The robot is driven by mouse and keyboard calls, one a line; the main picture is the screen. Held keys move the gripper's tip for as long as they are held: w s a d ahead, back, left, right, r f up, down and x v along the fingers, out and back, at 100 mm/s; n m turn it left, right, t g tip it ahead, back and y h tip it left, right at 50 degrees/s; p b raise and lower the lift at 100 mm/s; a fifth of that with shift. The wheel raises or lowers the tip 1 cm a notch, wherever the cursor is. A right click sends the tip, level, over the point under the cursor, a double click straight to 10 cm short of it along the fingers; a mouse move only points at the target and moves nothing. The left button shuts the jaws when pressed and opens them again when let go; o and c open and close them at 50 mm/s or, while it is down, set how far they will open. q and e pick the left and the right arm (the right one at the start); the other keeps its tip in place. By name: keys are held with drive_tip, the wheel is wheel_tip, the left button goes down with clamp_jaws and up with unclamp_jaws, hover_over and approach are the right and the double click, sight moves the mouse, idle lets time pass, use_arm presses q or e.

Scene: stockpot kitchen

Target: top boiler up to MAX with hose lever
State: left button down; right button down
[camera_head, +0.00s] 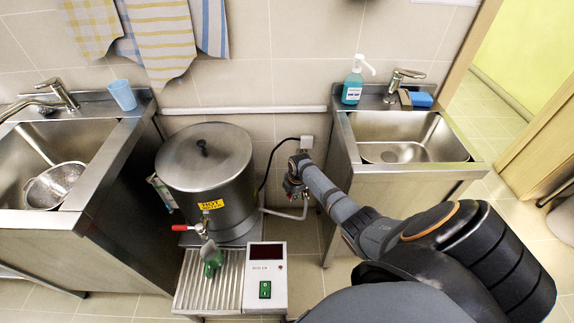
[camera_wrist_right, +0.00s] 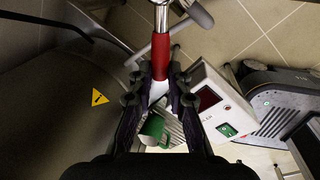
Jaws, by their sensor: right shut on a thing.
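The steel boiler (camera_head: 205,170) stands between the two sinks with its lid on; no MAX mark or water level can be made out. In the head view my right gripper (camera_head: 293,187) is beside the boiler, at the pipe fitting near the wall, small and partly hidden. In the right wrist view my right gripper (camera_wrist_right: 158,92) is shut on a red lever (camera_wrist_right: 161,55), which I take for the hose lever; it joins a metal fitting (camera_wrist_right: 160,10). A pale hose (camera_head: 290,214) runs below the gripper towards the boiler. My left gripper is not in view.
The boiler's front tap has its own red handle (camera_head: 187,228). Below it a green cup (camera_head: 212,262) stands on the ribbed drip tray (camera_head: 195,290), beside a control box (camera_head: 266,270) with a dark display. Sinks stand left (camera_head: 95,150) and right (camera_head: 437,135).

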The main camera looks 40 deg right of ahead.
drive_tip(key=shift+s+d+n+y, duration=0.25)
drive_tip(key=shift+s+n, duration=0.5)
drive_tip(key=shift+n, duration=0.4)
drive_tip(key=shift+s+d+n+y, duration=0.15)
drive_tip(key=shift+s+d+n, duration=0.2)
drive_tip(key=shift+s+n, duration=0.6)
drive_tip(key=shift+s+d+n+y, duration=0.25)
drive_tip(key=shift+s+n, duration=0.3)
drive_tip(key=shift+n, duration=0.75)
drive_tip(key=shift+d, duration=0.1)
drive_tip(key=c, duration=1.3)
unclamp_jaws()
drive_tip(key=shift+w+a+r+v, duration=0.1)
drive_tip(key=shift+w+a+v, duration=0.15)
drive_tip(key=shift+v, duration=1.4)
drive_tip(key=shift+w+a+r+v, duration=0.1)
drive_tip(key=shift+w+v, duration=0.2)
drive_tip(key=shift+v, duration=1.3)
drive_tip(key=shift+w+a+r+v, duration=0.1)
drive_tip(key=shift+w+a+v, duration=0.15)
drive_tip(key=shift+v, duration=1.4)
drive_tip(key=shift+w+f, duration=0.1)
